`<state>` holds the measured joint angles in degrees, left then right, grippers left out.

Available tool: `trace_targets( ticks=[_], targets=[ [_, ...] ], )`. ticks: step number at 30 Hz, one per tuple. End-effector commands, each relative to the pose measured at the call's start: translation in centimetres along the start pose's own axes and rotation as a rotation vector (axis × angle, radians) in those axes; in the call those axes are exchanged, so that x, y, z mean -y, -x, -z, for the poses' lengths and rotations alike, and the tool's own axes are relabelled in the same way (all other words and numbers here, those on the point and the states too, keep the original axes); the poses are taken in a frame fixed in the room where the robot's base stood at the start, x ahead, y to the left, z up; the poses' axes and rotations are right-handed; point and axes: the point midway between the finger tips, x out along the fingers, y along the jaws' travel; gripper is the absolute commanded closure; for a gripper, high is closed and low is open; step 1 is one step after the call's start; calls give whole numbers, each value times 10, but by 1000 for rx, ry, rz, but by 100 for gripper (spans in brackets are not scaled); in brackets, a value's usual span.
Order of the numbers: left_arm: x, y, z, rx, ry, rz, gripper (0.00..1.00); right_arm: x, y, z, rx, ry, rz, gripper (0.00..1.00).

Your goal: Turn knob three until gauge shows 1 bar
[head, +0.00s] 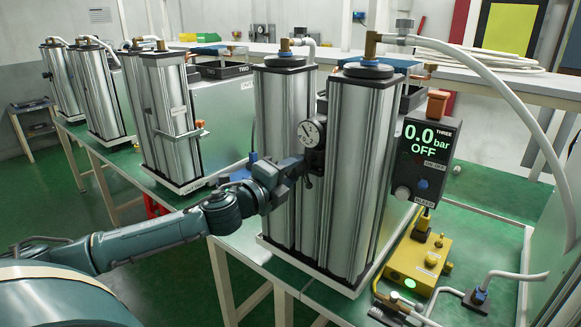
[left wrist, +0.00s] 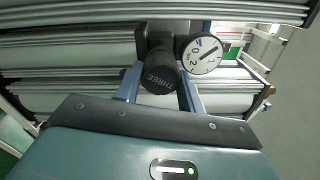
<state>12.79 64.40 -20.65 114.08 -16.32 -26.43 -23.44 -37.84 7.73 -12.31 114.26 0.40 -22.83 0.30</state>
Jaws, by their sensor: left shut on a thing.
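Knob three (left wrist: 159,75) is a black ribbed knob with "THREE" on its end in the left wrist view. My left gripper (left wrist: 158,98) has its two blue fingers on either side of the knob and is shut on it. In the head view my left gripper (head: 296,170) hides the knob, in front of the silver columns (head: 287,110). The round white-faced gauge (head: 311,133) is beside it; it also shows in the left wrist view (left wrist: 203,54), its needle too small to read surely. The display (head: 428,140) labelled THREE reads 0.0 bar and OFF. My right gripper is out of view.
A yellow block (head: 419,262) with a lit green button and hoses stands right of the columns on the green bench (head: 478,240). A white hose (head: 510,75) arcs over the right side. More columns (head: 170,110) stand at left.

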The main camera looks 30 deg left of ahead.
Motion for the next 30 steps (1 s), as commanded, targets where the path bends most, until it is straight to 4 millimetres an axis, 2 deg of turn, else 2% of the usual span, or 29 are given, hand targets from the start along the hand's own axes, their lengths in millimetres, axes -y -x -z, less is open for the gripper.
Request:
trace_targets(
  ticks=[6,15,30],
  targets=[
    [1,0,0,-1,-193,-2,84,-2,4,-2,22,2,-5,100],
    [0,0,0,-1,-391,-1,84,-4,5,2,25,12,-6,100],
    [-2,0,0,-1,-496,-1,84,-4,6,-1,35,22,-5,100]
  ],
)
